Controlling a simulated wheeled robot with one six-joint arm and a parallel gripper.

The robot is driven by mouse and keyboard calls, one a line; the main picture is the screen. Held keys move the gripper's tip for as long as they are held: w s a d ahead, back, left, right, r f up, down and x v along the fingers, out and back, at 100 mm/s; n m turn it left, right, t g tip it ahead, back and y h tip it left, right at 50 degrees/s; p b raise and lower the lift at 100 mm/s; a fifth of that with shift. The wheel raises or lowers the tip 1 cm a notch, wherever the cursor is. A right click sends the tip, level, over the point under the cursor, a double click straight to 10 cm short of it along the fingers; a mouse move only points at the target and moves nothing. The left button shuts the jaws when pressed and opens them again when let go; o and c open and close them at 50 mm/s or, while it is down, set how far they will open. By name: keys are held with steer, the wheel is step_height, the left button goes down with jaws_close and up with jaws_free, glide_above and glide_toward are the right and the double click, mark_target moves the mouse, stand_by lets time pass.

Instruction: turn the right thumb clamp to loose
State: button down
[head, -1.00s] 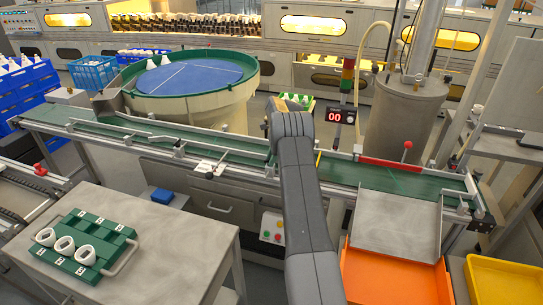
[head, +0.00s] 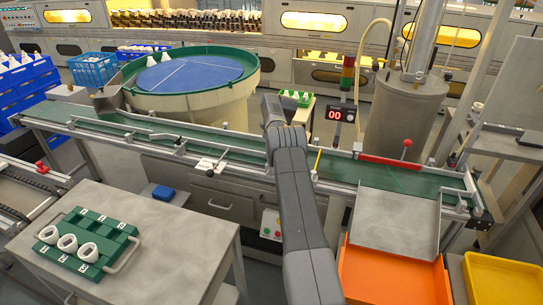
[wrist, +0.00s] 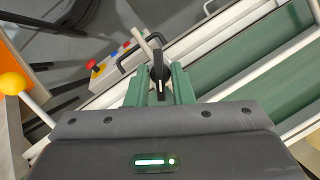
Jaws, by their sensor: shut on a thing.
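In the wrist view, the right thumb clamp (wrist: 159,72) is a small black knob with a white line along it, at the conveyor's pale edge rail. My gripper (wrist: 160,82) has its two green fingers on either side of the knob and is shut on it. The white line runs nearly up and down in the picture. A pale rod (wrist: 141,40) slants away just beyond the knob. In the head view, my arm hides the gripper and this clamp. The conveyor (head: 235,158) runs across the picture beneath the arm's end.
A yellow-tipped lever (wrist: 13,83) stands at left in the wrist view. A control box with a red button (wrist: 97,68) sits below the rail. In the head view, a red-knobbed lever (head: 406,144), a grey chute (head: 395,222) and an orange bin (head: 395,270) are right of my arm.

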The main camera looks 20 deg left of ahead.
steer(key=c, duration=1.3)
jaws_free()
step_height(320, 180, up, 9)
steer(key=shift+f+p, duration=0.2)
steer(key=shift+p, duration=0.55)
steer(key=shift+r+p, duration=0.75)
steer(key=shift+p, duration=0.2)
